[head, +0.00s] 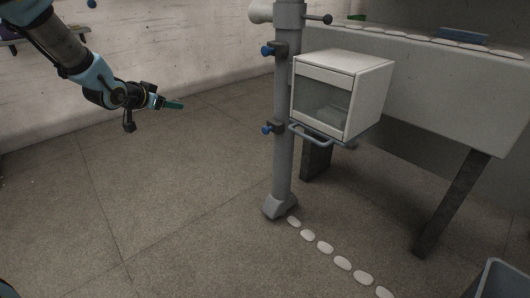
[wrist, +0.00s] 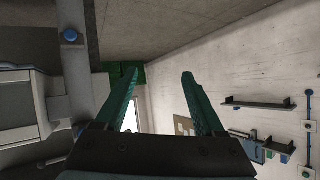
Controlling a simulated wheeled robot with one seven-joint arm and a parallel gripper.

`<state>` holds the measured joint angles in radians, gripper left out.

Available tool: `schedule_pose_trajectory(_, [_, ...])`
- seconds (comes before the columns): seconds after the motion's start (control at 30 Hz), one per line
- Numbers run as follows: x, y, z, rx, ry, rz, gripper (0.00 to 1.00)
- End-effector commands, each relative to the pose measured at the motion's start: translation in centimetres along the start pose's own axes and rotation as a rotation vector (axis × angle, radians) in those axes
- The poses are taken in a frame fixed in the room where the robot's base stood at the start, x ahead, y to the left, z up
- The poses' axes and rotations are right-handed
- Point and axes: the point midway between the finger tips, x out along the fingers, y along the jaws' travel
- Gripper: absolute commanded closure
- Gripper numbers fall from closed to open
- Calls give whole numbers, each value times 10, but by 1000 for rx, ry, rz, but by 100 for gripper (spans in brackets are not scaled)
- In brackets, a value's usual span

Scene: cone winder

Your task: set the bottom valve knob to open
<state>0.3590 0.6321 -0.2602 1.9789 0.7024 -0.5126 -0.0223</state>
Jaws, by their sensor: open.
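A grey upright post (head: 284,160) carries two blue valve knobs on dark brackets on its left side. The bottom valve knob (head: 267,128) is at about the height of the white box's lower edge; the upper knob (head: 267,50) is well above it. My gripper (head: 175,104) is open and empty, left of the post and clearly apart from both knobs. In the wrist view its green fingers (wrist: 160,73) are spread with nothing between them. That view looks upside down; a blue knob (wrist: 70,36) there appears to be the bottom one. The knob's setting is too small to tell.
A white box (head: 368,90) with a glass front and a grey handle (head: 310,136) sits right of the post. A long grey bench (head: 440,85) stands behind it. Pale oval pieces (head: 342,263) lie on the floor. Floor between gripper and post is clear.

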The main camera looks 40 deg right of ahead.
Motion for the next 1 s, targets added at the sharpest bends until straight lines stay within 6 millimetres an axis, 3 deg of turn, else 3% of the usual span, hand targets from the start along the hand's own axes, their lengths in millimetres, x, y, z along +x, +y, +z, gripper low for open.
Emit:
schedule_pose_trajectory(0.03, [34,22,20,24,54,40,29])
schedule_pose_trajectory(0.1, [63,47,23,58,131,93,29])
schedule_pose_trajectory(0.3, [130,121,36,130,353,244,29])
schedule_pose_trajectory(0.4, [152,154,42,154,453,312,29])
schedule_pose_trajectory(0.6, [174,198,49,177,586,403,29])
schedule_pose_trajectory(0.87, [185,217,43,184,632,435,29])
schedule_pose_trajectory(1.0, [202,226,32,185,632,433,29])
